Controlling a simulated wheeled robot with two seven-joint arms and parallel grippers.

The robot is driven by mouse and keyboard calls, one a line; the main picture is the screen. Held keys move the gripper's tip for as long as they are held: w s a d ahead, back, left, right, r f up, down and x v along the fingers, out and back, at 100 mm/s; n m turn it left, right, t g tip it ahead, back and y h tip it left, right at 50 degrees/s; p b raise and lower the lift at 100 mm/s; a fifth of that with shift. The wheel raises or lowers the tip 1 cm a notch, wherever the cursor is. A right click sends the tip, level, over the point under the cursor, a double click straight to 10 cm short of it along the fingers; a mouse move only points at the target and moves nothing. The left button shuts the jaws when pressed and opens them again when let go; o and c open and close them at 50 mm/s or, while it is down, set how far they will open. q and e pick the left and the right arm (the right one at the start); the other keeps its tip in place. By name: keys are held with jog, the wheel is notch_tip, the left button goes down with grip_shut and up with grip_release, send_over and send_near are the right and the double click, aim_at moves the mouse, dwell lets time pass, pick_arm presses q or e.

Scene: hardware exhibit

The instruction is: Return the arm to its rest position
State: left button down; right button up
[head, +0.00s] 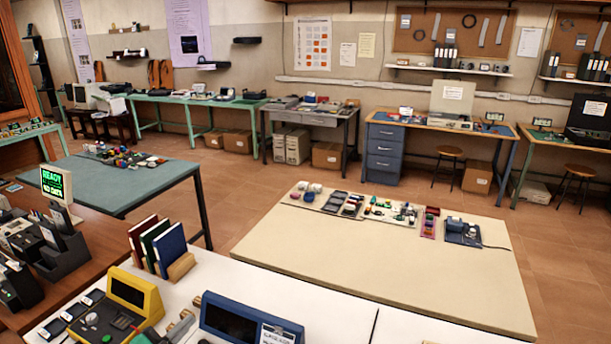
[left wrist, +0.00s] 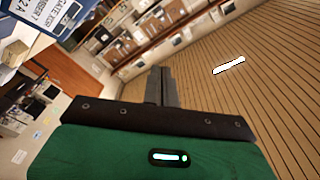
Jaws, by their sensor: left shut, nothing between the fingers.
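My left gripper (left wrist: 161,78) shows in the left wrist view. Its two dark fingers are together with nothing between them, in front of a black plate and a green housing. It points into open air and touches nothing that I can see. I cannot make out either gripper in the head view. My right gripper is in neither view.
A white table (head: 222,276) with a yellow device (head: 128,300) and a blue device (head: 245,322) stands close in front. A cream table (head: 400,268) and a green table (head: 125,188) stand beyond. A blue-and-white sign (left wrist: 45,18) shows near my left wrist. Tiled floor lies between tables.

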pick_arm(q)
jog(key=s+a+f+n+g+y, duration=0.2)
jog(key=s+n+y, duration=0.4)
jog(key=n, duration=0.1)
jog(key=s+a+f+n+g+y, duration=0.2)
jog(key=s+f+n+y, duration=0.1)
jog(key=s+n+y, duration=0.35)
jog(key=s+d+f+g+h, duration=0.25)
jog(key=s+d+g, duration=0.25)
jog(key=s, duration=0.4)
jog(key=s+d+f+g+h, duration=0.2)
jog(key=s+d+f+g, duration=0.2)
jog(key=s, duration=0.5)
notch_tip(320, 180, down, 32)
jog(key=m+g+b, duration=0.1)
jog(key=s+a+f, duration=0.1)
jog(key=s+f, duration=0.9)
jog(key=s+a+f+g+b, duration=0.1)
jog(key=s+a+f, duration=0.1)
jog(key=s+f, duration=0.7)
jog(key=shift+s+a+f+g, duration=0.25)
jog(key=shift+s+f+g, duration=0.1)
jog(key=shift+f, duration=0.15)
